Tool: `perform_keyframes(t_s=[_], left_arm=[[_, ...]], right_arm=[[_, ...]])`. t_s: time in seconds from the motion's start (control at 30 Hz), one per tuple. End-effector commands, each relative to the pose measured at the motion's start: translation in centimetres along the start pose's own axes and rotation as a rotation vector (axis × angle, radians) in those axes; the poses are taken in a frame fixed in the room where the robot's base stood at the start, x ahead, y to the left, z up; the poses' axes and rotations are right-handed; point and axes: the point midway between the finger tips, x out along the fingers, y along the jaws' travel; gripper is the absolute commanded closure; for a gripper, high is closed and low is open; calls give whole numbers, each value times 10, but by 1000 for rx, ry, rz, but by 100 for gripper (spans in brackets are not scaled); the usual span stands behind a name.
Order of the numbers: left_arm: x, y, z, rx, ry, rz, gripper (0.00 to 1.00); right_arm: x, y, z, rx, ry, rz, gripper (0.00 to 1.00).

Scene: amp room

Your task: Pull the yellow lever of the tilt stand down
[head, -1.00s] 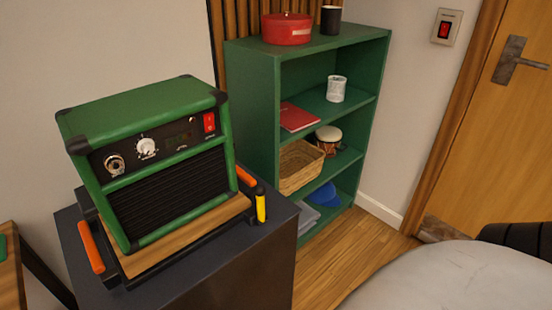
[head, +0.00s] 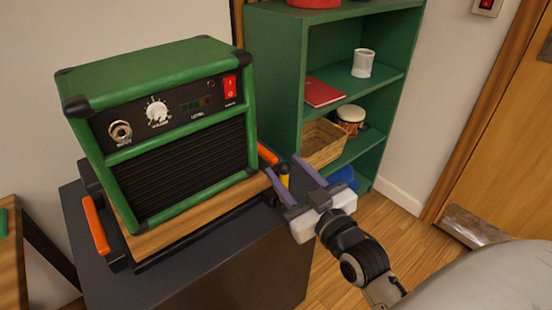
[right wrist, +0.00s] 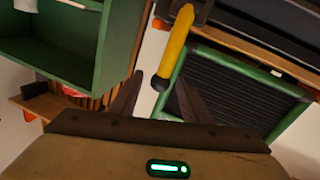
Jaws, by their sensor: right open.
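The yellow lever (head: 284,181) is on the right side of the tilt stand (head: 190,222), whose wooden top carries the green amp (head: 165,135). My right gripper (head: 282,163) is open, with its two fingers on either side of the lever in the head view. In the right wrist view the lever (right wrist: 177,42) runs down to a black-tipped end between the open fingers (right wrist: 158,76). I cannot tell whether a finger touches it. My left gripper is not in view.
Orange grips (head: 96,225) flank the stand on a dark cabinet (head: 225,275). A green shelf (head: 276,80) with a basket (head: 322,143) and a red book (head: 322,92) stands behind my right gripper. Wooden floor shows to the right.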

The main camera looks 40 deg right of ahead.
Motion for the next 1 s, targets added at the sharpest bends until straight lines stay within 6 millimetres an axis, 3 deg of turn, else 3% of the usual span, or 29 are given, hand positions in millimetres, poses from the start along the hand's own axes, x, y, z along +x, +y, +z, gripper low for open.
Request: perform_keyframes(t_s=[0.1,0.3,0.7,0.93,1.0], left_arm=[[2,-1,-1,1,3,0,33],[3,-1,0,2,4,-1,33],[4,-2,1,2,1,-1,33],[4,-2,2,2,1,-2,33],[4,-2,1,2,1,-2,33]], right_arm=[[23,0,0,1,3,0,57],[47,0,0,1,0,0,57],[55,0,1,1,-2,-1,57],[54,0,1,1,-2,-1,96],[54,-1,1,1,-2,-1,100]])
